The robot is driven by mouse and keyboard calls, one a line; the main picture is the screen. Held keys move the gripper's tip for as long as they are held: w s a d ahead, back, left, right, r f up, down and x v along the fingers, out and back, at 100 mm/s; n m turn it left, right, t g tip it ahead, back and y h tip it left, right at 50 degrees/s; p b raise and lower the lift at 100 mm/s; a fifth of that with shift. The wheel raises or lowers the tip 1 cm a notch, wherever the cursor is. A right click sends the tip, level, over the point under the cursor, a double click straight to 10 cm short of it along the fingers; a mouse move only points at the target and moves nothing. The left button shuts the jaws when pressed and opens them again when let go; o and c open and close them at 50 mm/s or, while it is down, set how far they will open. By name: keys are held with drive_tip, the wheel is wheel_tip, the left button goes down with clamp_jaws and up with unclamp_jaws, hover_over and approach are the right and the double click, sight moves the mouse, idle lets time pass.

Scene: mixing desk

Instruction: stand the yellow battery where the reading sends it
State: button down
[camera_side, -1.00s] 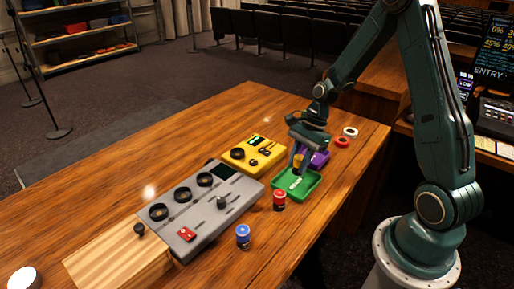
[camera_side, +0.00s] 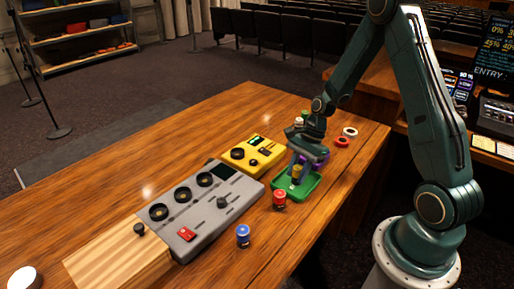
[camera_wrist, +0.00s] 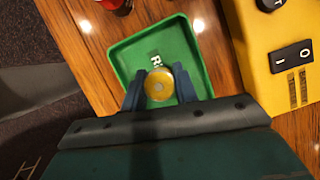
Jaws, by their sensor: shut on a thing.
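My gripper (camera_wrist: 159,90) is shut on the yellow battery (camera_wrist: 158,84), seen end-on in the wrist view with a finger on each side. In the side view the battery (camera_side: 297,171) is upright between the fingers, over the green tray (camera_side: 307,190). I cannot tell whether its base touches the tray floor. The green tray also shows in the wrist view (camera_wrist: 122,62), with white lettering partly hidden by the battery.
A purple tray (camera_side: 318,160) is behind the green one, partly hidden by my gripper. A red battery (camera_side: 279,201) and a blue battery (camera_side: 243,237) stand in front. A grey console (camera_side: 205,212) is to the left.

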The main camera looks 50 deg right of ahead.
drive_tip(key=c, duration=1.1)
unclamp_jaws()
drive_tip(key=shift+f, duration=0.1)
drive_tip(key=v, duration=1.2)
drive_tip(key=shift+r, duration=0.2)
drive_tip(key=shift+a, duration=0.1)
drive_tip(key=s+a+r+n+t+h, duration=0.1)
drive_tip(key=s+a+r+n+h, duration=0.25)
drive_tip(key=a+r+n, duration=0.55)
drive_tip(key=shift+s+a+r+n+t+h, duration=0.15)
drive_tip(key=shift+s+a+r+n+t, duration=0.7)
drive_tip(key=shift+s+n, duration=1.15)
drive_tip(key=shift+s+a+r+n+t+h, duration=0.15)
drive_tip(key=shift+s+a+r+n+t, duration=0.25)
drive_tip(key=shift+s+a+r+n, duration=1.05)
drive_tip(key=shift+s+a+r+n+t+h, duration=0.15)
drive_tip(key=shift+s+a+r+n+t, duration=0.5)
drive_tip(key=shift+s+n, duration=1.95)
drive_tip(key=shift+s+d+r+m, duration=0.25)
drive_tip(key=shift+s+r+m, duration=0.1)
drive_tip(key=shift+r+m, duration=0.1)
